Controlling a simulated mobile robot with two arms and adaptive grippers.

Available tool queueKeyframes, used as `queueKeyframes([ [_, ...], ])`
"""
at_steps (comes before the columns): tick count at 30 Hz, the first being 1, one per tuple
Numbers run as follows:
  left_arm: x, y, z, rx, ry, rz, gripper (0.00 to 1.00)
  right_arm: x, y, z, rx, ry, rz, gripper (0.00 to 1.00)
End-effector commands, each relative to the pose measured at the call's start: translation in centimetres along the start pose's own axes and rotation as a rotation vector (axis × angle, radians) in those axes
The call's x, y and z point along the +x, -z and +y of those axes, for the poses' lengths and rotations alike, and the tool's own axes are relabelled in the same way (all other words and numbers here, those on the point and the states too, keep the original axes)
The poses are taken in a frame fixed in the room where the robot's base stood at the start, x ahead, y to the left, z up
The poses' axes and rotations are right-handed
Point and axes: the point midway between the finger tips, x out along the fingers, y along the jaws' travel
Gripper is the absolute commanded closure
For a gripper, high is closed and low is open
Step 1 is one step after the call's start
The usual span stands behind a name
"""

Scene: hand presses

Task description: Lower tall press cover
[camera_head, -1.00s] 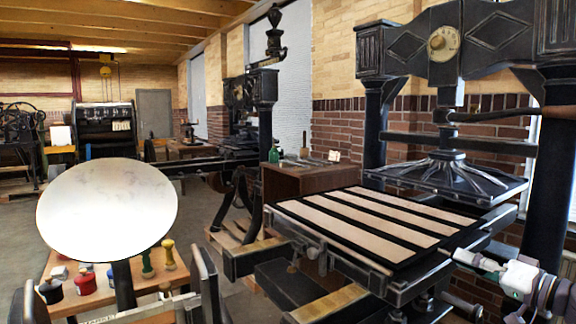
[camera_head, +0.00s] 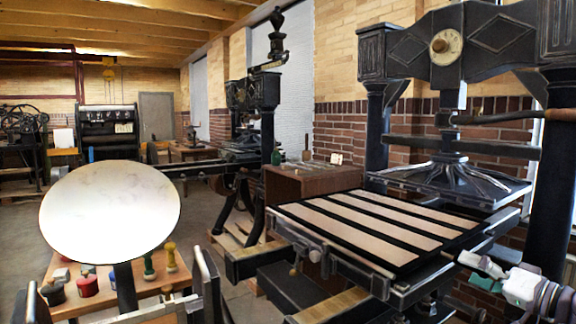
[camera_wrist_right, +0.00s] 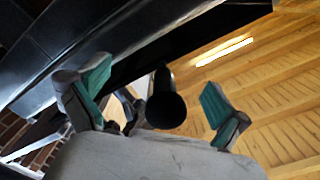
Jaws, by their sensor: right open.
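The tall press (camera_head: 372,130) is a dark iron frame at the right of the head view. Its flat bed or cover with pale and black stripes (camera_head: 345,222) lies level. The dark ribbed plate (camera_head: 450,178) hangs above the far side of this surface, apart from it. My right gripper (camera_head: 479,271) is open beside the near right edge of the bed. In the right wrist view, my gripper (camera_wrist_right: 156,92) has its green-padded fingers spread, with a dark round-ended rod (camera_wrist_right: 166,108) showing between them. I cannot tell whether they touch. My left gripper is out of view.
A lever with a wooden grip (camera_head: 561,115) crosses the tall press at upper right. A round pale disc (camera_head: 110,210) stands at left above a wooden table (camera_head: 70,305) with ink pots and stamps. A brown cabinet (camera_head: 300,184) stands behind the bed. Open floor shows at far left.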

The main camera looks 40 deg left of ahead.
Motion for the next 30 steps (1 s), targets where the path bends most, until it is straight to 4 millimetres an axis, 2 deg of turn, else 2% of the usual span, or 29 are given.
queueKeyframes([
  [7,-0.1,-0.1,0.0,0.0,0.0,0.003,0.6,-0.6,0.2,-0.1,-0.002,0.0,0.003,0.0],
  [10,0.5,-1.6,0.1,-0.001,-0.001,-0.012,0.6,-1.3,0.2,-0.1,-0.001,0.0,0.003,0.0],
  [16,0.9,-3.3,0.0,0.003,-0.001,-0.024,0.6,-2.7,0.1,-0.1,-0.002,-0.001,0.002,0.0],
  [30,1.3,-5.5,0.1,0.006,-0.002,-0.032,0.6,-6.5,0.1,0.0,-0.001,0.0,0.003,0.0],
])
